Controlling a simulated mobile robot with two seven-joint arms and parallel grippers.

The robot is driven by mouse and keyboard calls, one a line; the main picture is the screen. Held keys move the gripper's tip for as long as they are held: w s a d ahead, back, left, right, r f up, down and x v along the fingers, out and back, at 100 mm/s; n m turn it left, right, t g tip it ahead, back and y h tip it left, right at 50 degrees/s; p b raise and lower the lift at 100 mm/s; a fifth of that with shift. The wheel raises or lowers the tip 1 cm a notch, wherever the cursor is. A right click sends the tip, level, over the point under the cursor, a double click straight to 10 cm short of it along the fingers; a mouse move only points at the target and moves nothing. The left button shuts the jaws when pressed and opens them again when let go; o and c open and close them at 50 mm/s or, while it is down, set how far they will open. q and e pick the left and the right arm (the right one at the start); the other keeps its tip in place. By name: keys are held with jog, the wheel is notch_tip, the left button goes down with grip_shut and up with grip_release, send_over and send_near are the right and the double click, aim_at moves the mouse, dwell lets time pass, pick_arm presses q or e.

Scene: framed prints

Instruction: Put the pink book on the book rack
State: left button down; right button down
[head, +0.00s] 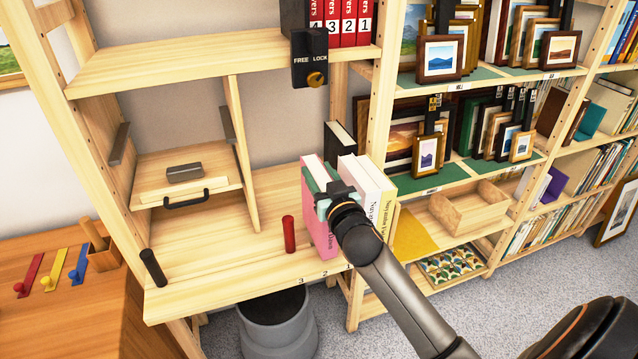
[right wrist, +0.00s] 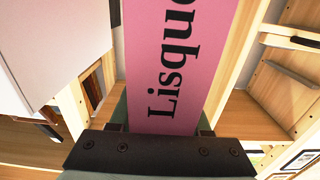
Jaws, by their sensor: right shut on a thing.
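The pink book (head: 315,228) stands roughly upright over the front part of a wooden shelf (head: 240,262) with numbers on its front edge. I cannot tell whether its bottom touches the board. My right gripper (head: 331,197) is shut on it from the front right and hides part of its spine. In the right wrist view, the pink spine with black lettering (right wrist: 165,70) stands between the fingers. White books (head: 368,188) stand close on its right, with a cream book beside them. I cannot tell which part is the book rack. My left gripper is not in view.
A red cylinder (head: 289,234) stands left of the pink book, and a black one (head: 153,268) at the shelf's left end. A black book (head: 340,142) stands behind. A grey bin (head: 279,325) is below. The shelf's middle is clear.

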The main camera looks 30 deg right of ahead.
jog(key=shift+f, duration=0.75)
jog(key=shift+f, duration=0.25)
jog(key=shift+c, duration=1.8)
grip_release()
